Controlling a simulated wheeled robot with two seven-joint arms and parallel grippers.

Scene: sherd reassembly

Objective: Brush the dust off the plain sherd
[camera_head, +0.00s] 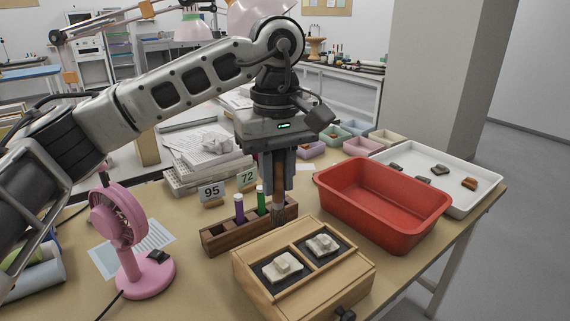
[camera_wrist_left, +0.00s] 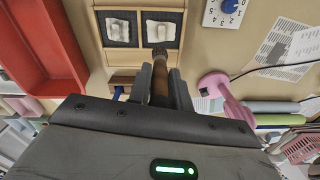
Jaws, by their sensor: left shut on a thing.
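A wooden box (camera_head: 252,258) holds two dark padded compartments, each with one pale, whitish sherd: a near-left sherd (camera_head: 282,266) and a far-right sherd (camera_head: 322,243). Both also show in the left wrist view, one at the left (camera_wrist_left: 117,28) and one at the right (camera_wrist_left: 162,32). I cannot tell which is the plain one. My left gripper (camera_head: 277,180) points down, shut on a brush (camera_head: 279,206) with a brown handle and dark bristle end. The brush tip (camera_wrist_left: 160,54) is near the box's back edge, apart from the sherds. My right gripper is not in view.
A wooden rack (camera_head: 215,240) with capped vials stands behind the box. A red bin (camera_head: 385,200) stands right of it, with a white tray (camera_head: 480,203) of sherds beyond. A pink fan (camera_head: 125,235) stands left. Number cards (camera_head: 212,192) and paper trays (camera_head: 195,180) are behind.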

